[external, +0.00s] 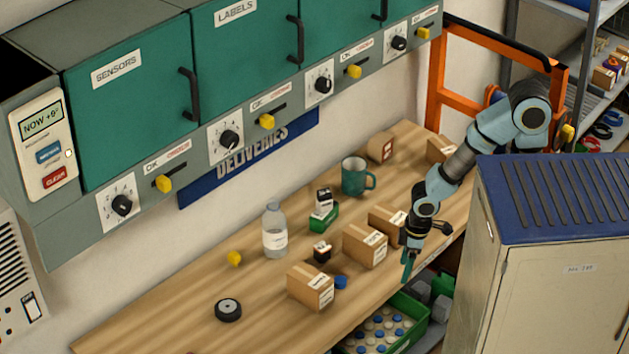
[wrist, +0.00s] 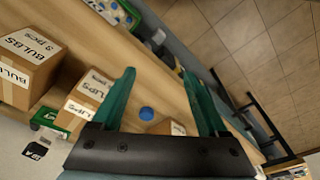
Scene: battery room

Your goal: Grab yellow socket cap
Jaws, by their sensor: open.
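The yellow socket cap (external: 234,258) is a small yellow piece lying on the wooden workbench (external: 185,305), left of the clear bottle in the external view. I do not see it in the wrist view. My gripper (external: 408,266) hangs at the bench's front edge, right of the cardboard boxes and well away from the yellow cap. In the wrist view my gripper (wrist: 158,75) has its two green fingers spread apart with nothing held. A blue cap (external: 341,282) lies beside the front box; it also shows between the fingers in the wrist view (wrist: 146,114).
A black roll (external: 228,310) lies in front. Wall cabinets (external: 130,100) overhang the back. The bench's left end is mostly clear.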

